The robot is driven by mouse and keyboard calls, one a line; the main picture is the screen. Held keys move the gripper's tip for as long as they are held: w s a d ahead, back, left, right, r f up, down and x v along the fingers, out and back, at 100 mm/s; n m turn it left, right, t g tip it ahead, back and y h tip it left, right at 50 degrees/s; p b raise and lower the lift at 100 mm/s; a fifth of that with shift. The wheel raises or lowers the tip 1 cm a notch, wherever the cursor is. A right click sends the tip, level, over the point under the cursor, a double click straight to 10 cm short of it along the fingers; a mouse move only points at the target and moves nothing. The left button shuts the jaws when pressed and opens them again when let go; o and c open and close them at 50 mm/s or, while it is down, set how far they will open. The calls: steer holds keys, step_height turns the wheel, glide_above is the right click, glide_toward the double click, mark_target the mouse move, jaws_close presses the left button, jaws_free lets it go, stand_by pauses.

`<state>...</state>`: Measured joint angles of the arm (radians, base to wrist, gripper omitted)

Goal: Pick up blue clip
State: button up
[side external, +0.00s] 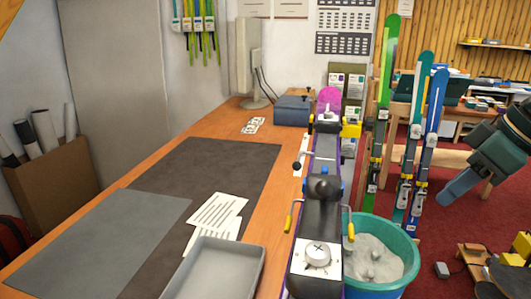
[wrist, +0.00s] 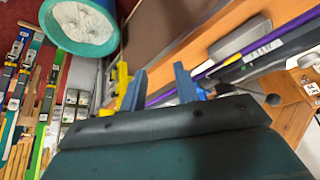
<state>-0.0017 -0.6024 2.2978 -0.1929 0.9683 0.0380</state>
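My gripper (side external: 461,186) is at the right of the side view, in the air over the red floor, well right of the bench. In the wrist view its two blue fingers (wrist: 160,86) stand apart with nothing held between them. Small blue parts (side external: 312,182) show beside the black knob on the ski vise in the side view. They are too small to tell whether one is the blue clip. I cannot make out a blue clip for certain in the wrist view.
A ski with a purple tip (side external: 329,96) lies along the bench's right edge (side external: 275,205). A teal bucket (side external: 408,245) of grey material stands right of it. Upright skis (side external: 384,110) stand between bench and gripper. A grey tray (side external: 215,265) and papers (side external: 217,210) lie left.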

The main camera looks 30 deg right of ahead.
steer(key=w+a+r+n+g+y, duration=0.1)
steer(key=w+a+r+n, duration=0.25)
steer(key=w+r, duration=0.25)
steer(key=n+g, duration=0.1)
steer(key=n, duration=0.2)
glide_toward(325, 168)
step_height(325, 168, up, 3)
steer(key=s+d, duration=0.2)
steer(key=shift+w+a+n+y, duration=0.2)
steer(key=shift+w+n+y, duration=0.2)
steer(key=shift+w, duration=0.15)
steer(key=shift+f, duration=0.1)
steer(key=shift+x, duration=4.2)
steer(key=shift+x, duration=2.55)
steer(key=c, duration=0.6)
